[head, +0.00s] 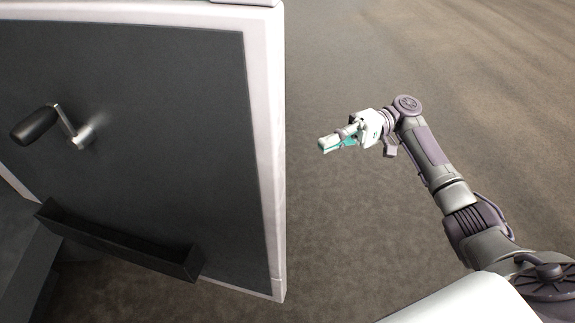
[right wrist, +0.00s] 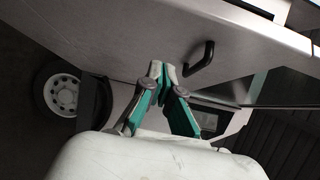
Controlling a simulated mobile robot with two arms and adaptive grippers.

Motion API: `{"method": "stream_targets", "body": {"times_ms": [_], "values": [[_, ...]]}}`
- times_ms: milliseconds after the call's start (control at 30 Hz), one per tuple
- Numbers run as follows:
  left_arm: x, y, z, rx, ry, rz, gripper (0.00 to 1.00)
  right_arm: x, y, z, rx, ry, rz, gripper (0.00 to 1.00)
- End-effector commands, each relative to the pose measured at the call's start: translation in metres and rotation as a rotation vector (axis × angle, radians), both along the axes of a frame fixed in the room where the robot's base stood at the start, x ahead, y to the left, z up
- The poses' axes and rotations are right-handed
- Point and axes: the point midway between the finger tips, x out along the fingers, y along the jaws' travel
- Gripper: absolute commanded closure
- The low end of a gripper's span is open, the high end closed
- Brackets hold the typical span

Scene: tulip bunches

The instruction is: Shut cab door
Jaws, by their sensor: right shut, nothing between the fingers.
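The cab door (head: 180,150) fills the left of the head view with its dark inner side and white frame facing me. It stands open, with ground showing beyond its edge. A crank handle (head: 37,124) and a dark door pocket (head: 120,245) are on its inner side. My right gripper (head: 325,144) is to the right of the door's edge, apart from it in the head view. In the right wrist view my right gripper (right wrist: 160,70) is shut and empty, in front of a pale panel (right wrist: 130,35) with a black handle (right wrist: 201,58). My left gripper is not in view.
A wheel (right wrist: 60,90) with a pale rim shows at the left of the right wrist view. Brown bare ground (head: 480,60) lies open to the right of the door. A dark sill or step (head: 25,260) is at the lower left.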

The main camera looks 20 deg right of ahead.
Motion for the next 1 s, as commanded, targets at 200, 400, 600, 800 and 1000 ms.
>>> {"method": "stream_targets", "body": {"times_ms": [200,400,600,800,1000], "values": [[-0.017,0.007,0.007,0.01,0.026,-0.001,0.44,-0.01,0.011,0.02,0.03,-0.027,0.045,1.0],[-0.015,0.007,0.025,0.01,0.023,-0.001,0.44,-0.016,0.05,0.022,0.031,-0.027,0.045,1.0],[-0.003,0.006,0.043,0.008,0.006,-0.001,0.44,-0.022,0.092,0.022,0.03,-0.025,0.042,1.0],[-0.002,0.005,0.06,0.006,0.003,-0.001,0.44,-0.044,0.111,0.021,0.028,-0.024,0.041,1.0],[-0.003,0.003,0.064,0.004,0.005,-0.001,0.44,-0.053,0.119,0.018,0.028,-0.025,0.039,1.0]]}}
